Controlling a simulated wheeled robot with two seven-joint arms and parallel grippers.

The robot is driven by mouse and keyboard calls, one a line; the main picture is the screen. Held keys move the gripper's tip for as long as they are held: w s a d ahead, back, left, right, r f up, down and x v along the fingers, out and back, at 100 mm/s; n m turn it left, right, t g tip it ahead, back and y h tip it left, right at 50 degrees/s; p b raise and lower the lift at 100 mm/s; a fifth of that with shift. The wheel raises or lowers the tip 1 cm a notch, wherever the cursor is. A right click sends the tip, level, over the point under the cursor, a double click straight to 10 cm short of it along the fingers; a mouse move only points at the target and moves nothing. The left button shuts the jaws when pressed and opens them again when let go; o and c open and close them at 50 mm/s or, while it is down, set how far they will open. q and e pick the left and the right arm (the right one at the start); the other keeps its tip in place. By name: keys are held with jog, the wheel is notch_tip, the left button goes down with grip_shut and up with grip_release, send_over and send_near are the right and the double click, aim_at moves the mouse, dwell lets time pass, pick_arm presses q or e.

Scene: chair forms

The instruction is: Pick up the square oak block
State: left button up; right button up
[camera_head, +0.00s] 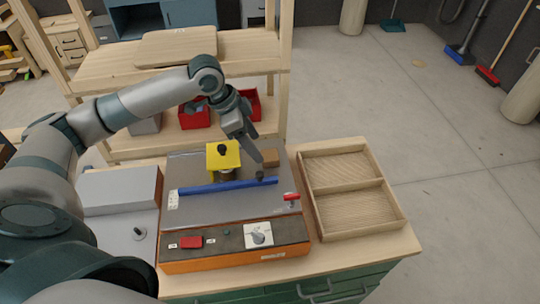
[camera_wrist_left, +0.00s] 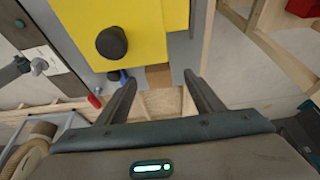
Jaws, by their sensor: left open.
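A small brown block (camera_head: 271,157), which looks like the square oak block, lies on the grey machine top (camera_head: 190,165), just right of the yellow guard. My left gripper (camera_head: 258,160) reaches down beside it, in front of its left part. In the left wrist view the gripper (camera_wrist_left: 159,82) is open, with nothing held between its two fingers. My right gripper is not in view.
The yellow guard (camera_head: 222,158) with a black knob stands close left of the gripper. A blue bar (camera_head: 225,186) lies across the machine in front. An empty two-part wooden tray (camera_head: 372,182) sits right. A wooden shelf (camera_head: 150,85) with red bins (camera_head: 195,116) stands behind.

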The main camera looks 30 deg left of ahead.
aim_at(267, 155)
pick_arm(q)
jog(key=shift+d+f, duration=0.1)
jog(key=shift+f, duration=0.15)
jog(key=shift+w+d+f+p, duration=0.15)
jog(key=shift+d+f+p, duration=0.1)
jog(key=shift+d+p, duration=0.1)
jog(key=x, duration=0.2)
jog(key=p+x, duration=0.1)
jog(key=x, duration=0.1)
jog(key=shift+w+d+r, duration=0.1)
jog(key=shift+d+r, duration=0.1)
jog(key=shift+d, duration=0.1)
jog(key=shift+d+f, duration=0.1)
jog(key=shift+f, duration=0.2)
jog(key=shift+c, duration=0.6)
jog(key=c, duration=1)
